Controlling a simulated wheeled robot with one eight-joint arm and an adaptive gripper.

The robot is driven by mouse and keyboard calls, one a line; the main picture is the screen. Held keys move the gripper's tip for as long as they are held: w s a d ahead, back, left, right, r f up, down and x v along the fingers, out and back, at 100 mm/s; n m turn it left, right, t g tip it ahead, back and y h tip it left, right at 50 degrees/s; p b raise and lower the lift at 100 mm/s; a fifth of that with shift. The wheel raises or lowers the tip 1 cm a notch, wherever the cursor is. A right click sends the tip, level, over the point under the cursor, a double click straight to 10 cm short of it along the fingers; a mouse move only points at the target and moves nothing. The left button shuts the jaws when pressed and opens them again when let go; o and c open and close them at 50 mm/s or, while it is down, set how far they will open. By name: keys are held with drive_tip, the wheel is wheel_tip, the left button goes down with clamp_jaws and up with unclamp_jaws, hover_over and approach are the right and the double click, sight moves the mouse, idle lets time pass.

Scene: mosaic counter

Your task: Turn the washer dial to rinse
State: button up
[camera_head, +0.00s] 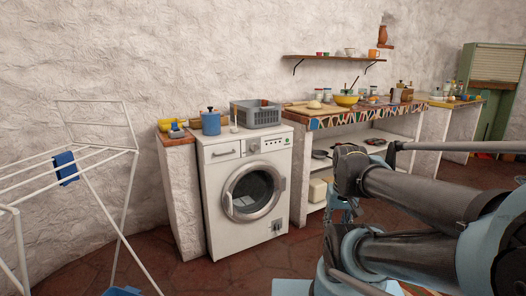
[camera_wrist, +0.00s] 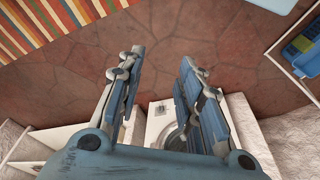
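A white front-loading washer (camera_head: 226,205) stands against the wall left of centre in the head view. Its round dial (camera_head: 253,147) is on the upper front panel, right of the drawer; its setting is too small to read. The round door (camera_head: 254,190) looks shut. In the wrist view part of the washer (camera_wrist: 158,108) shows beyond and between the fingers. My gripper (camera_wrist: 160,66) is open and empty there, its two fingers wide apart over the tiled floor. In the head view my arm fills the lower right, and the gripper is not clearly seen; it is apart from the dial.
A white drying rack (camera_head: 125,195) stands at the left. Tiled floor (camera_head: 190,277) is clear before the washer.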

drive_tip(key=o, duration=0.4)
drive_tip(key=shift+s+r, duration=0.15)
drive_tip(key=shift+s, duration=0.05)
drive_tip(key=shift+o, duration=1.1)
drive_tip(key=shift+s+r, duration=0.1)
drive_tip(key=shift+r, duration=0.1)
drive_tip(key=w+a+r+n+t+y, duration=0.25)
drive_tip(key=w+a, duration=0.35)
drive_tip(key=w, duration=0.5)
drive_tip(key=w+a+r+n+t+y, duration=0.2)
drive_tip(key=w+a+r+y, duration=0.3)
drive_tip(key=w, duration=0.7)
drive_tip(key=w+a+r+n+t+y, duration=0.25)
drive_tip(key=w+a, duration=0.45)
drive_tip(key=w, duration=0.4)
drive_tip(key=t, duration=0.6)
approach(256, 148)
drive_tip(key=x, duration=0.9)
drive_tip(key=shift+w+a+r, duration=0.1)
drive_tip(key=shift+w+r, duration=0.05)
